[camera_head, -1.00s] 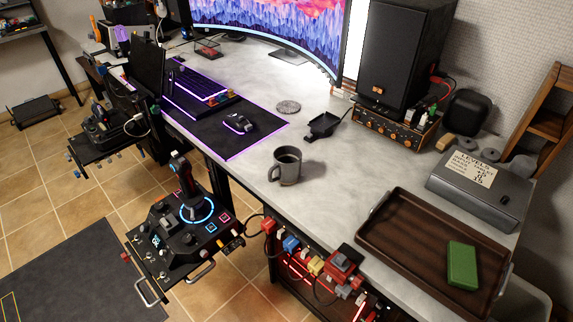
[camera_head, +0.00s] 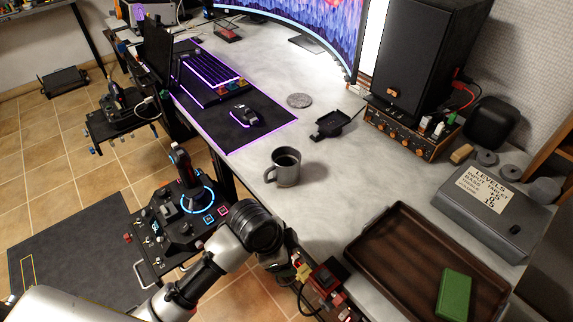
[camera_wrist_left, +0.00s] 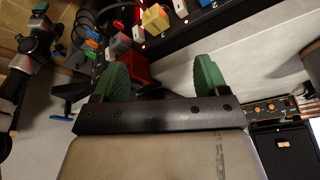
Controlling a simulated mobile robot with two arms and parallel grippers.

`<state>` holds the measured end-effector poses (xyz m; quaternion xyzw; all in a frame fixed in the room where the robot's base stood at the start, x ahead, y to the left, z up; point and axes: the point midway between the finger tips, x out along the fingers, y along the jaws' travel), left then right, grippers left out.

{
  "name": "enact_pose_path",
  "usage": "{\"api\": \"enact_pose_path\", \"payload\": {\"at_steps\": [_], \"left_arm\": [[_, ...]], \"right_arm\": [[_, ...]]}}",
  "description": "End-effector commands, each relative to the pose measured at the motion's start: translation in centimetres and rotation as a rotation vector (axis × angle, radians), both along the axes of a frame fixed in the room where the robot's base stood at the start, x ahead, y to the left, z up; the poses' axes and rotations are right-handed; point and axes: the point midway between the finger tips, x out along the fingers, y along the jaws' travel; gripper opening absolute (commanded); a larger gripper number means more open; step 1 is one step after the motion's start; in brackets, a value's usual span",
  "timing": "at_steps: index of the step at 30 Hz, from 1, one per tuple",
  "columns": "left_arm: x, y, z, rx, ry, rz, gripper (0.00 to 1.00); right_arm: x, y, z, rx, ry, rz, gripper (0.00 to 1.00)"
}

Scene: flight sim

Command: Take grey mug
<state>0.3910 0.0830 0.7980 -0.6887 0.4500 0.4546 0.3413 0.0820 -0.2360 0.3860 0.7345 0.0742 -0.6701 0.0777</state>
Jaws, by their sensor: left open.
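The grey mug (camera_head: 285,168) stands upright on the grey desk, near its front edge, with its handle toward the left. My left arm comes in from the lower left in the head view, its wrist in front of the desk edge, nearer to me than the mug. My left gripper (camera_wrist_left: 160,80) is open and empty in the left wrist view, its green fingertips wide apart. I cannot make out the mug for certain in that view. Part of another arm shows at that view's left edge; I cannot read the state of its gripper.
A brown tray (camera_head: 377,247) with a green block (camera_head: 454,295) lies on the desk to the right. A mouse mat (camera_head: 257,127) and a black phone stand (camera_head: 331,124) lie behind the mug. Below the desk edge are a joystick panel (camera_head: 171,222) and coloured plugs (camera_head: 325,275).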

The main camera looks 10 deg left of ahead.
Motion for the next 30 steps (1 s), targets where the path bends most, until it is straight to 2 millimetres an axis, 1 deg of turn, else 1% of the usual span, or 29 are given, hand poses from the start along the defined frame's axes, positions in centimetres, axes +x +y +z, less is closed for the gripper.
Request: {"api": "enact_pose_path", "payload": {"at_steps": [1, 5, 8, 11, 13, 17, 18, 22, 24, 27, 30], "left_arm": [[0.7, -0.2, 0.3, 0.015, -0.009, -0.052, 0.74], [2.5, -0.9, 0.8, 0.048, -0.021, -0.193, 0.74], [4.2, -1.1, 1.2, 0.083, -0.030, -0.308, 0.74], [6.3, -1.0, 1.8, 0.128, -0.036, -0.440, 0.74], [8.2, -0.6, 2.5, 0.169, -0.037, -0.541, 0.74], [12.2, 1.2, 4.6, 0.252, -0.027, -0.720, 0.74], [13.4, 1.9, 5.4, 0.276, -0.022, -0.767, 0.74], [16.9, 4.6, 8.3, 0.338, -0.003, -0.884, 0.74], [18.3, 5.8, 9.8, 0.359, 0.004, -0.925, 0.74], [19.6, 7.2, 11.5, 0.376, 0.010, -0.961, 0.74], [20.2, 7.9, 12.2, 0.382, 0.015, -0.981, 0.74]], "right_arm": [[-0.1, 0.0, 0.0, 0.001, -0.001, 0.000, 0.91], [-0.2, 0.0, -0.1, 0.001, -0.001, 0.000, 0.91], [-0.1, 0.0, -0.1, 0.001, -0.001, 0.000, 0.91], [-0.1, 0.0, -0.1, 0.001, 0.000, 0.000, 0.91], [-0.1, 0.0, -0.1, 0.000, 0.000, 0.000, 0.91], [-0.1, 0.0, -0.1, 0.000, 0.000, 0.000, 0.91], [-0.1, 0.0, -0.1, 0.000, 0.000, 0.000, 0.91], [-0.1, 0.0, -0.1, 0.000, 0.000, 0.000, 0.91], [-0.1, 0.0, -0.1, 0.000, 0.000, 0.000, 0.91], [-0.1, 0.0, -0.1, 0.000, 0.000, 0.000, 0.91], [-0.1, 0.0, -0.1, 0.000, 0.000, 0.000, 0.91]]}}
